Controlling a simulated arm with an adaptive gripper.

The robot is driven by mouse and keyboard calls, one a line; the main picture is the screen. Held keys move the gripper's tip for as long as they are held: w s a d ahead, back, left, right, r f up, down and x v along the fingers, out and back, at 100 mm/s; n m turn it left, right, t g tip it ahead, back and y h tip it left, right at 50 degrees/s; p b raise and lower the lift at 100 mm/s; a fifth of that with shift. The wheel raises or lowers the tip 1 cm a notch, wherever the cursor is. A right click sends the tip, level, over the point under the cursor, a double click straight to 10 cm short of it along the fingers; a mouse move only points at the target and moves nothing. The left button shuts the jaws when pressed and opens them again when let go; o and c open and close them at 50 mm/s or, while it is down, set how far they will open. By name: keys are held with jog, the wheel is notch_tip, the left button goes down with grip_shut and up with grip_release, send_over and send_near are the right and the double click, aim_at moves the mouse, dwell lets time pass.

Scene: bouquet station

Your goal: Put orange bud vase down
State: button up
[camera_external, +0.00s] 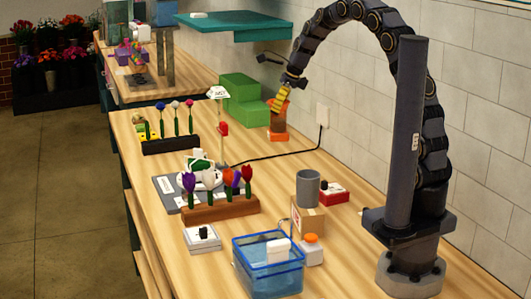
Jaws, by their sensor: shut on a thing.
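The orange bud vase (278,125) is upright at the back of the wooden table (240,157), beside the green stepped block and near the wall. My gripper (280,103) reaches down to the vase from above and is shut on its upper part. A ribbed yellow finger covers part of the vase. The vase's lower end appears at table height, but I cannot tell whether it touches the wood.
The green stepped block (243,100) stands left of the vase. A black cord (275,157) crosses the table in front. Flower racks (220,208), a blue bin (268,268) and a grey cup (308,188) stand nearer. A teal shelf (235,25) hangs above.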

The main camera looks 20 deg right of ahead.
jog(key=w+d+f+m, duration=0.15)
jog(key=w+d, duration=0.25)
jog(key=d, duration=0.5)
jog(key=w+f, duration=1.3)
jog(key=f, duration=0.1)
jog(key=shift+w+d+t+h, duration=0.15)
jog(key=shift+w+t+h, duration=0.1)
jog(key=shift+t+h, duration=0.05)
jog(key=shift+f, duration=0.1)
jog(key=shift+w+f, duration=0.15)
jog(key=shift+f, duration=1.55)
